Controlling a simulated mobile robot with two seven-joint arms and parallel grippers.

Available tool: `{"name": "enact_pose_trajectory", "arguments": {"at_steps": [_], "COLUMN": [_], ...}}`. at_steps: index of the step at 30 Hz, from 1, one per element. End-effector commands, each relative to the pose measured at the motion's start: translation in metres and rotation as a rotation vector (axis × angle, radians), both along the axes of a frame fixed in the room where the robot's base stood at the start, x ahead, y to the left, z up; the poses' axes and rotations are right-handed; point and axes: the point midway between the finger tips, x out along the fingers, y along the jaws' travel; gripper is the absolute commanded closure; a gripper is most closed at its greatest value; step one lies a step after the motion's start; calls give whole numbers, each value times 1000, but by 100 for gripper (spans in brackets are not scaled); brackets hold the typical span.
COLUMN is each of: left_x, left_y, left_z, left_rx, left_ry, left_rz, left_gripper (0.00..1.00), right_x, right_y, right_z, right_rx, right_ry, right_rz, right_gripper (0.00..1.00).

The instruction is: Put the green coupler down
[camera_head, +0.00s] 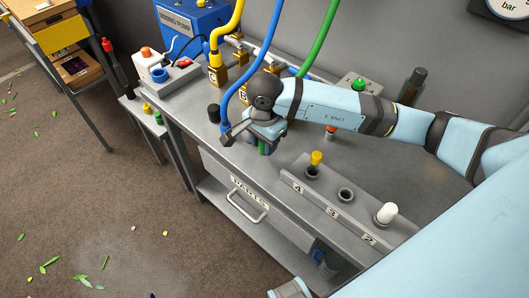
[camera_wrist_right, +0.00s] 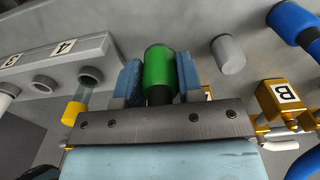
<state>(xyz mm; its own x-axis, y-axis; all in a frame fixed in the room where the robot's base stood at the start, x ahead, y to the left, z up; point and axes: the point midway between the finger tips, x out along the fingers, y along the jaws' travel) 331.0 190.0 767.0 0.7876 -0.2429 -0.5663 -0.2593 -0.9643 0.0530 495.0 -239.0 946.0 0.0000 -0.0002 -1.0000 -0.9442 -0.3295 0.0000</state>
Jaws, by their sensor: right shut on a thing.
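The green coupler (camera_head: 262,148) is between the fingers of my right gripper (camera_head: 264,138), above the bench top near its front edge in the head view. In the right wrist view the green coupler (camera_wrist_right: 158,70) shows its green body and a dark lower part, with a blue finger of my right gripper (camera_wrist_right: 159,80) on each side. The gripper is shut on it. Whether the coupler touches the bench is hidden by the gripper in the head view. My left gripper is not in view.
A grey rack (camera_head: 325,206) with numbered sockets holds a yellow-topped piece (camera_head: 316,158) and a white-topped piece (camera_head: 387,212); the socket between is empty. A dark cylinder (camera_head: 214,113) stands left of the gripper. Yellow, blue and green hoses (camera_head: 322,38) rise behind; brass lettered blocks (camera_head: 218,76) stand there.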

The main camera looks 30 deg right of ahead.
Motion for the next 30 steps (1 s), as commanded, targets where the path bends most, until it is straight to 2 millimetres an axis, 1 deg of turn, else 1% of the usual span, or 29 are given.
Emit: {"name": "enact_pose_trajectory", "arguments": {"at_steps": [5, 13, 20, 25, 26, 27, 28, 29, 30], "left_x": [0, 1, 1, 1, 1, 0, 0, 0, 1], "left_y": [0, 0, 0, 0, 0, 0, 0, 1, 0], "left_z": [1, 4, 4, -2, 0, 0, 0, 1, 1], "left_rx": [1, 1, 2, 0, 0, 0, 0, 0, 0], "left_ry": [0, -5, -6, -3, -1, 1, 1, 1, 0], "left_rz": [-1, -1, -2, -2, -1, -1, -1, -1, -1], "left_gripper": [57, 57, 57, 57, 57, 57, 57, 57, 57], "right_x": [0, 0, 0, 0, 0, 0, 0, 0, 0], "right_y": [0, 0, 0, 0, 0, 0, 0, 0, 0], "right_z": [-12, -48, -50, -55, -53, -53, -53, -53, -53], "right_rx": [0, 2, 0, 0, 0, 0, 0, 0, 0], "right_ry": [2, 2, 0, -1, -1, 0, 0, 0, 0], "right_rz": [-1, -1, 0, 0, 0, 0, 0, 0, 0], "right_gripper": [94, 94, 94, 94, 59, 50, 43, 40, 40]}}
